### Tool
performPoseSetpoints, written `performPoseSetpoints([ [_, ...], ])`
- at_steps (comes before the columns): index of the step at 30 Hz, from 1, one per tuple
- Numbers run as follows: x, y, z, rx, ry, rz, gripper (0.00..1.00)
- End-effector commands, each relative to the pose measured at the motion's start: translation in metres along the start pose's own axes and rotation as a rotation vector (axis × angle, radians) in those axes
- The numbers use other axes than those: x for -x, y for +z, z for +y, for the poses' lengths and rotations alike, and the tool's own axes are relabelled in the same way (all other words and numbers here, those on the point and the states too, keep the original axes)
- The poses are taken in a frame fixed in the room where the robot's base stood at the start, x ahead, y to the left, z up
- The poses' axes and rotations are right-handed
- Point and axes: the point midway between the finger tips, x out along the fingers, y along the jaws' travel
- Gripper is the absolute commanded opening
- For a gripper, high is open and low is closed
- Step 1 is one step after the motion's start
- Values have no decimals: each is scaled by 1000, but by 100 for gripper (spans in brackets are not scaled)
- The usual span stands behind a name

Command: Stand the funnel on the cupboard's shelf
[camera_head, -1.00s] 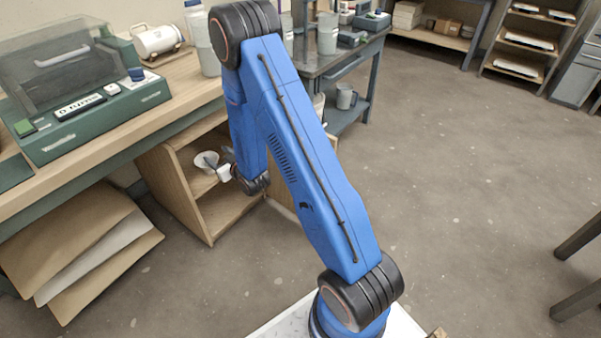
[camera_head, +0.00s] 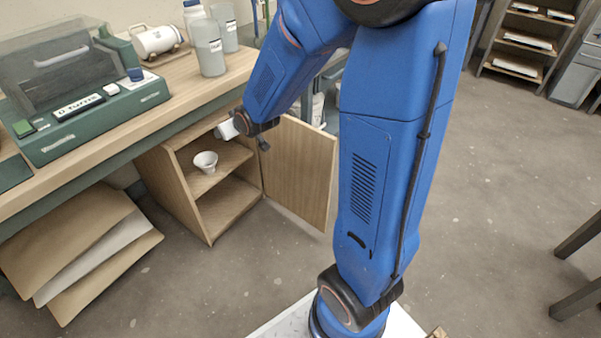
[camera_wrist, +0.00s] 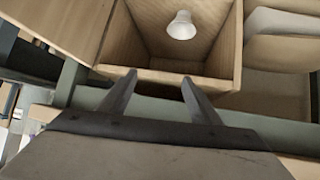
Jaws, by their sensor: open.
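The white funnel (camera_head: 205,162) stands on the upper shelf (camera_head: 228,157) of the open wooden cupboard, wide mouth up. It also shows in the wrist view (camera_wrist: 181,26), inside the cupboard and beyond my fingertips. My gripper (camera_wrist: 157,84) is open and empty, its two dark fingers apart, with clear space between it and the funnel. In the head view my wrist is in front of the cupboard's upper right, near the bench edge; the fingers are hard to make out there. The cupboard door (camera_head: 299,172) stands open to the right.
The bench (camera_head: 180,95) above the cupboard carries a green machine (camera_head: 85,105) and several pale bottles, such as one with a grey body (camera_head: 208,50). Large boards (camera_head: 80,250) lean left of the cupboard. The floor at right is mostly clear.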

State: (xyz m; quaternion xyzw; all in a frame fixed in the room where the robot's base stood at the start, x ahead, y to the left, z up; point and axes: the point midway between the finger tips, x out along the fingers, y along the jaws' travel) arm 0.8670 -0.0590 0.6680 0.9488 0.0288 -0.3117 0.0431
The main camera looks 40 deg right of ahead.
Motion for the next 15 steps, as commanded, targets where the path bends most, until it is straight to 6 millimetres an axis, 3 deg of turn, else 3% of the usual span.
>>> performPoseSetpoints([
  [5,56,4,3,-13,9,-73,57],
  [15,162,35,3,-45,17,-227,57],
])
